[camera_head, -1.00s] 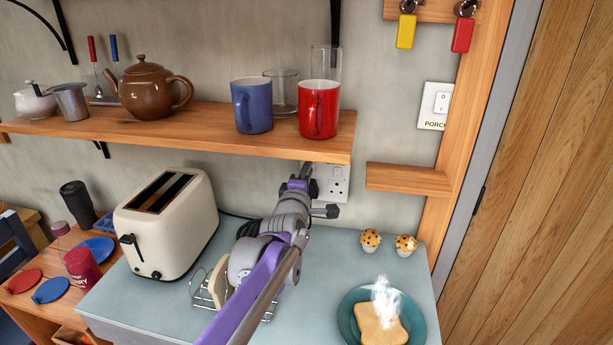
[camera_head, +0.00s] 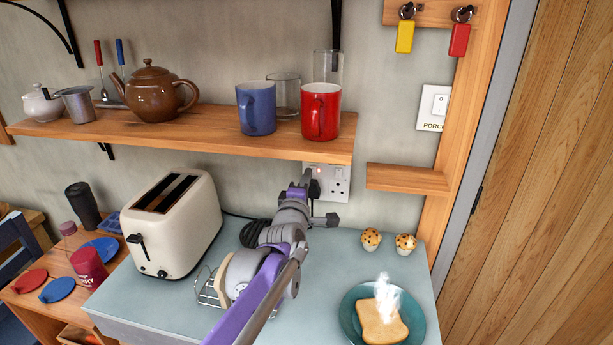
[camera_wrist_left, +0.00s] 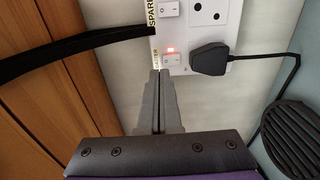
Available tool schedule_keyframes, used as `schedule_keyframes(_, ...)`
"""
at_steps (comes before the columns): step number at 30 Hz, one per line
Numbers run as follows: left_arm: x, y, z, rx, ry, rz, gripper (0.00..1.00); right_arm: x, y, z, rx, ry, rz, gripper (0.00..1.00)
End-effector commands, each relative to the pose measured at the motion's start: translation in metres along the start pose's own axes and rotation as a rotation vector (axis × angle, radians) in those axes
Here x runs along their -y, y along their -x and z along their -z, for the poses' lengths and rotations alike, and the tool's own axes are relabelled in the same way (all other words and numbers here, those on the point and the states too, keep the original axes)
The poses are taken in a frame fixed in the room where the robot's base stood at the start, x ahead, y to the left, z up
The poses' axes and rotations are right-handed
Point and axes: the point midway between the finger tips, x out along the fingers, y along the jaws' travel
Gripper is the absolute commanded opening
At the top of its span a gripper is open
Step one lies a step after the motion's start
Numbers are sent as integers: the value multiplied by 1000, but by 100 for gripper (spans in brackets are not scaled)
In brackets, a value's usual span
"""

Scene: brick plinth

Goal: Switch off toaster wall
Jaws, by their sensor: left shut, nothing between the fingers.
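The wall socket plate (camera_head: 341,182) is white and sits under the shelf; it also shows in the left wrist view (camera_wrist_left: 214,38). There the toaster switch (camera_wrist_left: 172,58) has a lit red light and a partly hidden label beside it. A black plug (camera_wrist_left: 209,58) is in the socket next to it. My left gripper (camera_wrist_left: 160,72) is shut and empty, its tips right at the toaster switch; I cannot tell whether they touch. In the head view my left gripper (camera_head: 305,177) reaches the plate's left side and hides part of it. My right gripper is not in view.
A spare switch (camera_wrist_left: 171,8) is on the same plate. The wooden shelf (camera_head: 200,135) overhangs the socket. The cream toaster (camera_head: 172,230) and toast rack (camera_head: 207,290) stand left of my arm. Muffins (camera_head: 371,239) and a plate with toast (camera_head: 346,312) are at right.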

Motion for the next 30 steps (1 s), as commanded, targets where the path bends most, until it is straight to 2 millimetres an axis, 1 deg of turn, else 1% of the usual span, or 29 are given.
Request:
schedule_keyframes(1,-2,12,-1,1,1,0,0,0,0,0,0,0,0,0)
schedule_keyframes(3,-1,30,-1,1,2,1,0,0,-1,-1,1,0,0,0)
schedule_keyframes(6,-1,52,-1,2,1,2,0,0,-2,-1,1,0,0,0)
schedule_keyframes(9,-2,71,-1,2,1,2,0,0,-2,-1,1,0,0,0)
schedule_keyframes(12,-3,86,-1,2,1,3,0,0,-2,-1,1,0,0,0)
schedule_keyframes(15,-3,96,-1,2,1,3,0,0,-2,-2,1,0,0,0)
schedule_keyframes(18,-3,100,-1,2,1,3,0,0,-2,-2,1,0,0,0)
schedule_keyframes(30,-2,102,0,3,-3,6,0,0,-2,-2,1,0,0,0)
